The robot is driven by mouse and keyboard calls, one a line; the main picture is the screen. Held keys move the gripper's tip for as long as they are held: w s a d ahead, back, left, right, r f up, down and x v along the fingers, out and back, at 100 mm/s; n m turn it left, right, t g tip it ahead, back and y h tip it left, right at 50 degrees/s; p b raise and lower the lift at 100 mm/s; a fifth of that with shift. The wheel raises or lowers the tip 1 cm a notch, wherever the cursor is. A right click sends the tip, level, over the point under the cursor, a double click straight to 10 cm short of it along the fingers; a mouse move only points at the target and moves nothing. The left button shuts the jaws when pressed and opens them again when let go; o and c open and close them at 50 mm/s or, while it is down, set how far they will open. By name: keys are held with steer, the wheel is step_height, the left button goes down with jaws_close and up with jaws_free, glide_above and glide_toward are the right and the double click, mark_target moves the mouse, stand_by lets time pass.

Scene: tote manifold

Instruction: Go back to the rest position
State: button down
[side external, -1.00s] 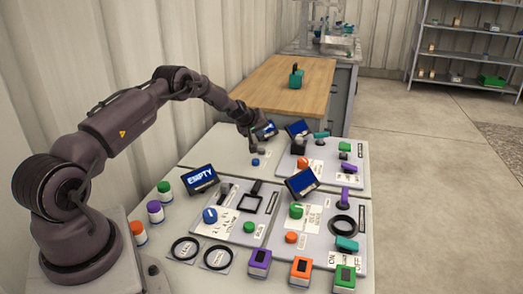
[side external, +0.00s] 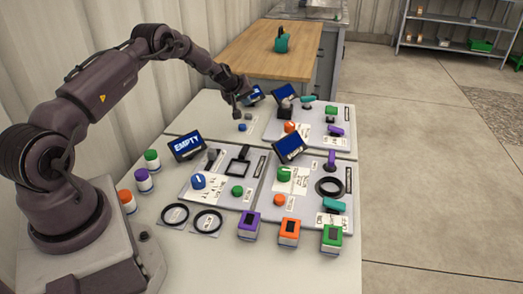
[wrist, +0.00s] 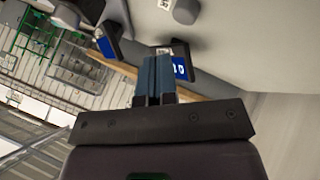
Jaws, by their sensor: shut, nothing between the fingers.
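My gripper (side external: 236,108) is at the end of my outstretched arm, over the back-left panel, close to a small tilted screen (side external: 252,95). It sits above a blue button (side external: 242,127), apart from it as far as I can tell. In the wrist view the two blue-grey fingers (wrist: 156,76) are together, with nothing seen between them. Past the fingertips are a screen with a blue face (wrist: 181,67) and a second screen (wrist: 105,44). The fingertips' exact clearance from the panel cannot be told.
Panels with knobs, levers and screens cover the white table. A screen reading EMPTY (side external: 187,145) stands left of the gripper. Several capped jars (side external: 143,180) stand by my base. A wooden-topped bench (side external: 262,45) is behind; the floor (side external: 420,180) at right is clear.

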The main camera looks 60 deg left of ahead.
steer(key=shift+s+d+f+m+g+h, duration=0.3)
steer(key=shift+s+d+f+g+h, duration=0.15)
steer(key=shift+s+d+f, duration=0.5)
steer(key=shift+s+d+r+m+g+h, duration=0.2)
steer(key=shift+s+d+r, duration=0.15)
steer(key=shift+d, duration=0.25)
steer(key=shift+s+d+r+m+g+h, duration=0.2)
steer(key=shift+s+d+r, duration=0.1)
steer(key=shift+d, duration=0.3)
steer(key=s+d+r+m+g+h, duration=0.1)
steer(key=s+d+r+m, duration=0.3)
steer(key=d+r, duration=0.45)
steer(key=s+d+r+m+g+h, duration=0.1)
steer(key=s+d+r+m+g, duration=0.1)
steer(key=s+d+r, duration=0.5)
steer(key=s+d+r+m+t, duration=0.1)
steer(key=s+d+r+m, duration=0.2)
steer(key=s+d+r, duration=0.4)
steer(key=s+d+r+m+t, duration=0.1)
steer(key=s+d+r+m, duration=0.2)
steer(key=s+d+r, duration=0.3)
steer(key=shift+s+d+r+t+y, duration=0.35)
steer(key=shift+s+d, duration=2.05)
steer(key=shift+s, duration=1.05)
